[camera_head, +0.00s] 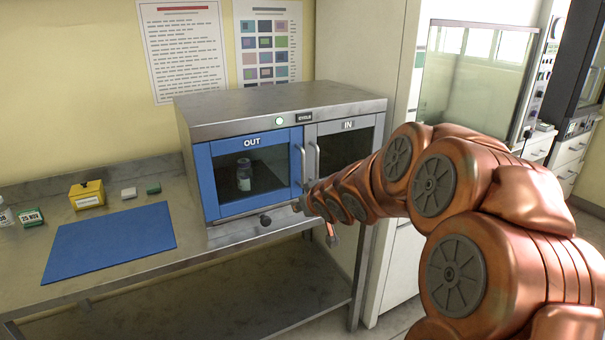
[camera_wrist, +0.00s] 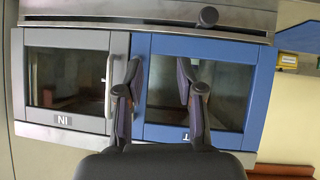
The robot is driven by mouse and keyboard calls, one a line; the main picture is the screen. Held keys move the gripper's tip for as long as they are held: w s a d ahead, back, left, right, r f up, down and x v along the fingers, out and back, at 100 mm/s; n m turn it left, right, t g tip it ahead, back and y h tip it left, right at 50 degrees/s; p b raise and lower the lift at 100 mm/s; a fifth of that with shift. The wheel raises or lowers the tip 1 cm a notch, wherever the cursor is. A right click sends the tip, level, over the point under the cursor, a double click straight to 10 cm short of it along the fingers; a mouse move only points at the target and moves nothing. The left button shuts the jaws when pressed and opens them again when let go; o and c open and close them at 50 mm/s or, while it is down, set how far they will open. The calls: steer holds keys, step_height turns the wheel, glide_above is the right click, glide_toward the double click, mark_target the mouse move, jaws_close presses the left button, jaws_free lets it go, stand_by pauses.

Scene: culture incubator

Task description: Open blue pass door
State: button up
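The blue pass door (camera_head: 250,172), marked OUT, is shut on the left of a steel cabinet. Its upright handle (camera_head: 302,165) is at its right edge, beside the grey IN door. The wrist view is upside down, so the blue door (camera_wrist: 258,90) is on the right there. My gripper (camera_wrist: 160,90) is open and empty in front of the blue door. Its left finger is by the blue door's handle (camera_wrist: 135,72) and partly hides it. I cannot tell whether they touch. In the head view my arm hides most of the gripper.
The grey IN door (camera_head: 352,150) is shut, with its handle (camera_head: 316,158) close to the blue one. A bottle (camera_head: 244,176) stands behind the blue door's glass. A blue mat (camera_head: 110,242) and yellow box (camera_head: 87,194) are on the bench to the left.

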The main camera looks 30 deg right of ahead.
mark_target(303, 183)
steer(key=w+d+r+n+t+y+b, duration=0.2)
steer(key=w+d+r+t+y+b, duration=0.15)
steer(key=d+t, duration=0.4)
steer(key=shift+y, duration=0.35)
steer(key=shift+w+a+r+p, duration=0.15)
steer(key=shift+w+p, duration=0.15)
steer(key=shift+w, duration=1)
steer(key=shift+w+a+f+p, duration=0.15)
steer(key=shift+w+p, duration=0.15)
steer(key=shift+w, duration=1.05)
steer(key=shift+w+a+r+p, duration=0.15)
steer(key=shift+w+p, duration=0.15)
steer(key=shift+w, duration=1)
jaws_close()
